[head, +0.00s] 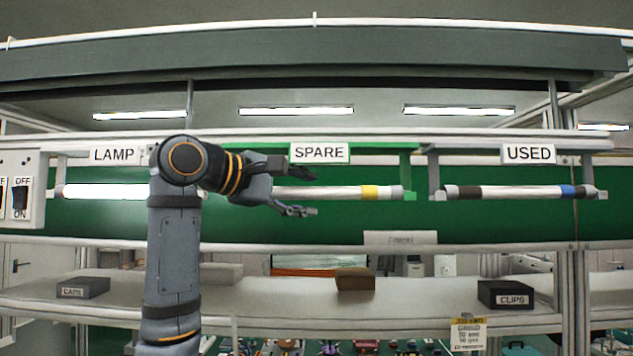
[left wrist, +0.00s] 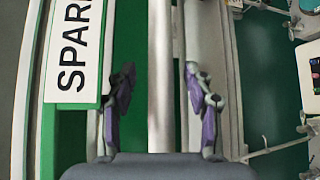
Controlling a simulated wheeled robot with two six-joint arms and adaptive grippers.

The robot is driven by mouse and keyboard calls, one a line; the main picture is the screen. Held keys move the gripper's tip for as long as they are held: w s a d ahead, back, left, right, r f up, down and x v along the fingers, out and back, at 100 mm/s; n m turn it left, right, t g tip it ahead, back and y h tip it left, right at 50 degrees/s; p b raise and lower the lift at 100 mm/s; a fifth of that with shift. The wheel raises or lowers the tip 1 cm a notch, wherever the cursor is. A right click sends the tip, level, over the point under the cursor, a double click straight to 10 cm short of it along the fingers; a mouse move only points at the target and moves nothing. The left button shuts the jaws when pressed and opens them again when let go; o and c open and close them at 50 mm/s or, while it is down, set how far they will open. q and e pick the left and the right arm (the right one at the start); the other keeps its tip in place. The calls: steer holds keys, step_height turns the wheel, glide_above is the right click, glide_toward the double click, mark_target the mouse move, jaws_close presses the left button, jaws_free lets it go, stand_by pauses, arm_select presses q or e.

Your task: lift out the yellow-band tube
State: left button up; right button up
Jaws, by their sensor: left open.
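The yellow-band tube (head: 335,191) lies level in the green holder under the SPARE sign (head: 319,152). Its yellow band (head: 369,192) is near the right end, and its left part is hidden behind my left gripper. My left gripper (head: 306,192) is open, with one finger above and one below the tube's line. In the left wrist view the pale tube (left wrist: 161,40) runs between the two open fingers (left wrist: 160,78), with a gap on both sides. My right gripper is not in view.
A lit tube (head: 105,191) sits under the LAMP sign (head: 115,155). A dark-ended tube with a blue band (head: 520,191) sits under USED (head: 528,153). Switches (head: 19,196) are at far left. The shelf below holds a CAPS box (head: 82,288), a brown block (head: 355,280) and a CLIPS box (head: 505,295).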

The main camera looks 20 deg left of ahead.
arm_select(q)
steer(key=shift+d, duration=0.2)
steer(key=shift+w+d, duration=0.15)
steer(key=shift+c, duration=0.3)
steer(key=shift+f, duration=0.1)
steer(key=shift+c, duration=1.3)
steer(key=c, duration=0.5)
jaws_close()
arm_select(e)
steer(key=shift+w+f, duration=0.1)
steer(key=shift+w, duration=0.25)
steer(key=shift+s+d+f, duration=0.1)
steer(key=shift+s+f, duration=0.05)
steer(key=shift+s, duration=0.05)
